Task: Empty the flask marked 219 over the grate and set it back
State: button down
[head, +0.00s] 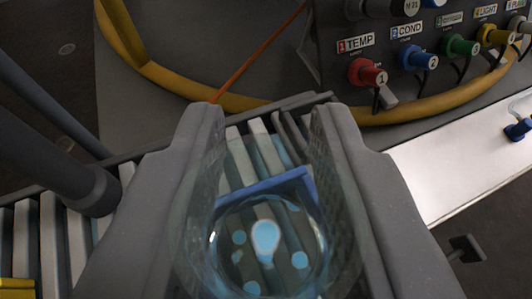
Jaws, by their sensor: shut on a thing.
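My gripper (268,150) is shut on a clear glass flask (262,262), with one grey finger on each side of it. The flask's round end faces the camera and shows several pale blue spots, with a blue band across it. No number can be read on the flask, and I cannot tell how far it is tilted or whether it holds liquid. The slatted grate (52,240) lies below and beyond the gripper. Its pale and dark slats show through the glass and at the lower left.
A dark panel with coloured plugs, including red (367,74) and blue (418,59) ones, stands at the upper right. A yellow hose (425,111) curves in front of it. A white surface (450,160) with a small blue object (518,129) lies at the right.

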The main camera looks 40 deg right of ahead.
aim_at(263, 142)
jog(key=shift+f, duration=0.85)
dwell(1.0)
jog(key=c, duration=0.5)
grip_release()
jog(key=shift+r+p, duration=1.1)
jog(key=shift+r, duration=1.95)
